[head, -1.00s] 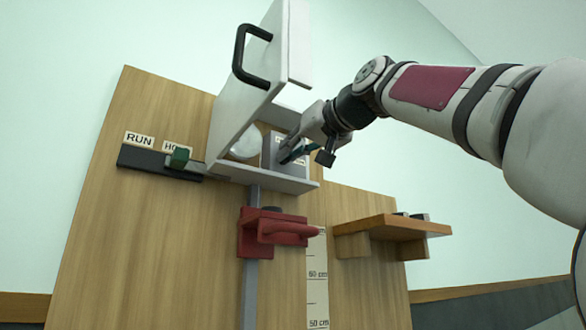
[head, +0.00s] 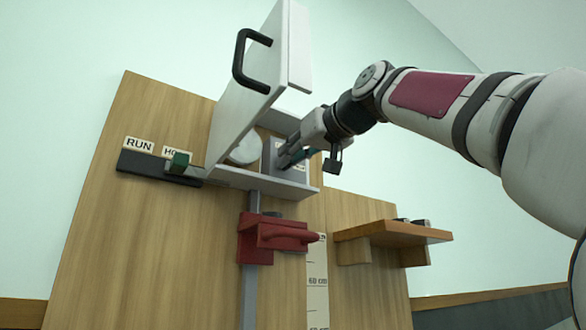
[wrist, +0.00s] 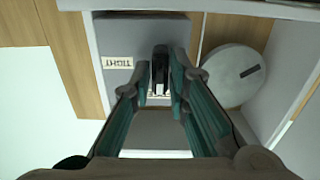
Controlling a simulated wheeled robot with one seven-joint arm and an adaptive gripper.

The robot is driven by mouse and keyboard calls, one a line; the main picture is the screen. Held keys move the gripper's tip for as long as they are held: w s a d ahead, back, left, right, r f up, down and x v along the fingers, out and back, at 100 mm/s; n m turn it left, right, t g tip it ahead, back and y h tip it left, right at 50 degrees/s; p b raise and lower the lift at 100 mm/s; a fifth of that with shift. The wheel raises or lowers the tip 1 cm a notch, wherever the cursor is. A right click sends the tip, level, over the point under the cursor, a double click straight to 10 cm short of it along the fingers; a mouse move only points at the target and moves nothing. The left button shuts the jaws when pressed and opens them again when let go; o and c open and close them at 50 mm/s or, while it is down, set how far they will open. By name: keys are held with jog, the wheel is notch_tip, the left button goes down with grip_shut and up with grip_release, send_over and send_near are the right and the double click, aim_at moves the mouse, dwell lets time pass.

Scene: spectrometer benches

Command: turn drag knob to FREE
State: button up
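The drag knob (wrist: 160,66) is a dark upright bar on a grey block (head: 291,172) inside the open white housing. A TIGHT label (wrist: 119,62) shows upside down left of the knob in the wrist view. No FREE label can be read; my fingers cover part of the block. In the head view my gripper (head: 282,160) reaches into the housing from the right, and the knob is hidden there.
The raised white lid (head: 250,85) with a black handle (head: 243,62) stands left of my gripper. A pale round disc (wrist: 235,75) is beside the knob. A green slider (head: 179,163) sits by HOLD, a red clamp (head: 275,236) below, and a wooden shelf (head: 395,233) at right.

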jog(key=shift+o, duration=1)
jog(key=v, duration=1.2)
